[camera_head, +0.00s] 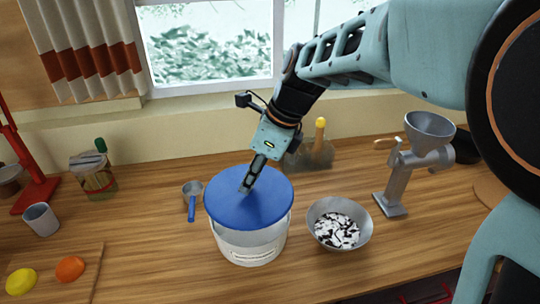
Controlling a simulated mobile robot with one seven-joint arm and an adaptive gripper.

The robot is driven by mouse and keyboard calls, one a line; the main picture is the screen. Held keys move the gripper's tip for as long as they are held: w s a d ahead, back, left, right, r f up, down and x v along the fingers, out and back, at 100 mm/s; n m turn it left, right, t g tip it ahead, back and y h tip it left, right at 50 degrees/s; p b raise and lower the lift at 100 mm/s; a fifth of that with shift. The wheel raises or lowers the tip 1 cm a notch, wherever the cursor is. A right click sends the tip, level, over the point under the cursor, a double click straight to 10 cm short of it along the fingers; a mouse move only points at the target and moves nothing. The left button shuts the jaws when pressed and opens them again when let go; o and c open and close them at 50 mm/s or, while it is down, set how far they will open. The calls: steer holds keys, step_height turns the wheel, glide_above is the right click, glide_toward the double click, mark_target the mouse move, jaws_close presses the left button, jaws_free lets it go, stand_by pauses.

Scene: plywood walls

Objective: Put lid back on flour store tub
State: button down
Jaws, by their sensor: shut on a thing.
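The flour store tub (250,246) is a white round tub with a small label, standing on the wooden counter near the middle. The blue round lid (262,205) is over its mouth. The lid looks tilted, and a part of the tub's white rim shows below its front edge. I cannot tell whether the lid touches the rim all round. My gripper (247,184) reaches down from the upper right and is shut on the middle of the lid's top. What it grips there is hidden by the fingers. The inside of the tub is hidden.
A metal bowl (315,215) with black and white pieces stands close right of the tub. A grey grinder (396,187) is farther right. A blue-handled scoop (191,206) lies left. A board (82,262) with yellow and orange fruits is front left. A window is behind.

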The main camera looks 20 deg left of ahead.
mark_target(251, 192)
steer(key=shift+f+b, duration=1.95)
steer(key=shift+f, duration=0.05)
steer(key=shift+f+b, duration=0.3)
steer(key=shift+f, duration=0.65)
steer(key=shift+p, duration=0.65)
steer(key=shift+f+p, duration=0.15)
steer(key=shift+p, duration=0.3)
stand_by(0.5)
steer(key=c, duration=1.7)
jaws_free()
steer(key=shift+o, duration=0.5)
steer(key=o, duration=0.4)
